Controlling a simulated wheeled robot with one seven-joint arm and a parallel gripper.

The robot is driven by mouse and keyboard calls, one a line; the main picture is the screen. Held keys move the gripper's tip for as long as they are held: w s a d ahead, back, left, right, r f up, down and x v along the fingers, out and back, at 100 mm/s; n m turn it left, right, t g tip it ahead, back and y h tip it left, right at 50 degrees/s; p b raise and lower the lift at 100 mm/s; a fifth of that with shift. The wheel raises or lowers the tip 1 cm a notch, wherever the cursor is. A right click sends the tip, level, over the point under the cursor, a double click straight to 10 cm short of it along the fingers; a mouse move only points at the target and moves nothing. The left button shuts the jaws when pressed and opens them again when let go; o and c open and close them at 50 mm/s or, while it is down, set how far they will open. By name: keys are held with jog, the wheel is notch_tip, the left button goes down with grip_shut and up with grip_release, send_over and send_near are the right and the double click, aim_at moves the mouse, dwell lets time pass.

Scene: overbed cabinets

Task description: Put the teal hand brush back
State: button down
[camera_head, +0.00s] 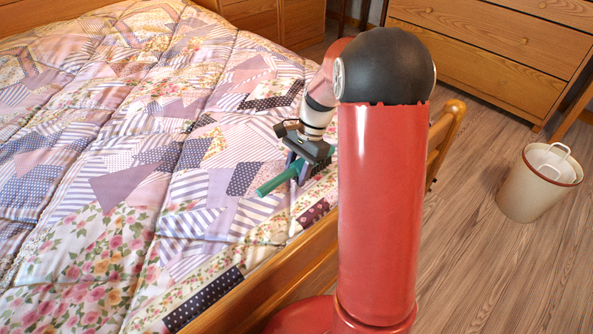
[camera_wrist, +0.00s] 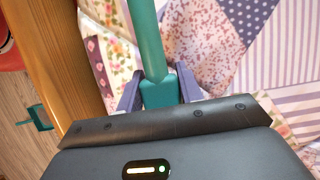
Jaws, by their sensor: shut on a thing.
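The teal hand brush (camera_head: 273,184) is held in my gripper (camera_head: 297,172), low over the bed near its wooden side rail. In the head view a teal rod-like part sticks out to the lower left of the jaws. In the wrist view the teal brush (camera_wrist: 148,45) runs from between the fingers up to the top edge, with a wider block at the jaws. My gripper (camera_wrist: 158,90) is shut on this block, one finger on each side. I cannot make out bristles. Whether the brush touches the quilt is unclear.
The patchwork quilt (camera_head: 120,190) covers the bed, edged by a wooden rail (camera_head: 265,292). A cream bin (camera_head: 540,184) stands on the wood floor at right, near a drawer chest (camera_head: 500,45). A small teal object (camera_wrist: 40,118) shows beyond the rail in the wrist view.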

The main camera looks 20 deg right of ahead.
jog(key=c, duration=0.9)
grip_release()
